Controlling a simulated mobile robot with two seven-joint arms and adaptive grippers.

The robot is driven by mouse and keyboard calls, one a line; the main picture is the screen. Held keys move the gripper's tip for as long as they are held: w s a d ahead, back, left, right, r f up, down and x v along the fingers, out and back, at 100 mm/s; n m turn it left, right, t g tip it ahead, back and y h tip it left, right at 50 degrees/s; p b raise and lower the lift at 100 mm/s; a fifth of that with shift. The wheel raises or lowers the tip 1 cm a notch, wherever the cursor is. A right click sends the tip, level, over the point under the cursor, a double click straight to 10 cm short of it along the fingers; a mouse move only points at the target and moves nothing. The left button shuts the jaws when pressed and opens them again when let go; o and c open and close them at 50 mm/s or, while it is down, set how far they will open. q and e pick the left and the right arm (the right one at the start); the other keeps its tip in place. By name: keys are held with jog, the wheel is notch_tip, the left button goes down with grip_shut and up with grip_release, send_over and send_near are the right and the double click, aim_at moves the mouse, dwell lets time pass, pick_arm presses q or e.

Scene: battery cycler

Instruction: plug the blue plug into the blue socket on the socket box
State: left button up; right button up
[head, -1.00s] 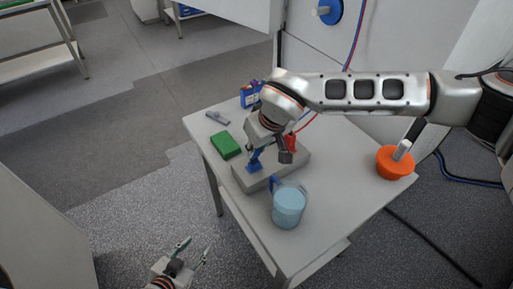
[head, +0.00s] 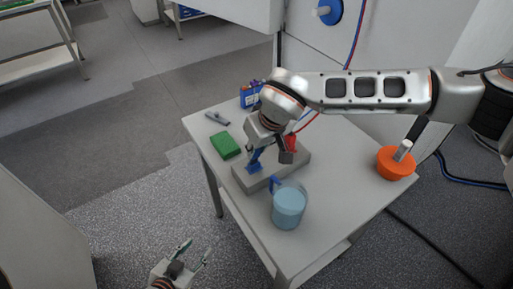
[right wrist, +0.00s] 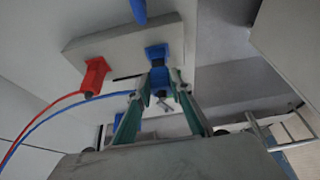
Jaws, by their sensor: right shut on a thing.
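The grey socket box (head: 242,182) lies on the table, and also shows in the right wrist view (right wrist: 121,48). Its blue socket (right wrist: 157,51) stands near one end. My right gripper (right wrist: 162,84) is shut on the blue plug (right wrist: 160,77), right at the blue socket. The plug looks lined up with the socket and touching or partly in it; I cannot tell how deep. In the head view my right gripper (head: 260,154) hangs over the box and hides part of the plug. My left gripper (head: 195,250) is open and empty, off the table at the lower left.
A red plug and socket (right wrist: 94,76) stand on the same box, with red and blue cables running off. A light-blue mug (head: 288,208) stands close in front of the box. A green block (head: 225,145), a grey tool (head: 217,118) and an orange bowl (head: 395,163) are also on the table.

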jog(key=shift+f+b, duration=1.35)
jog(key=shift+b, duration=0.05)
dwell(1.8)
jog(key=o, duration=1.1)
jog(key=shift+o, duration=0.2)
jog(key=v, duration=1.2)
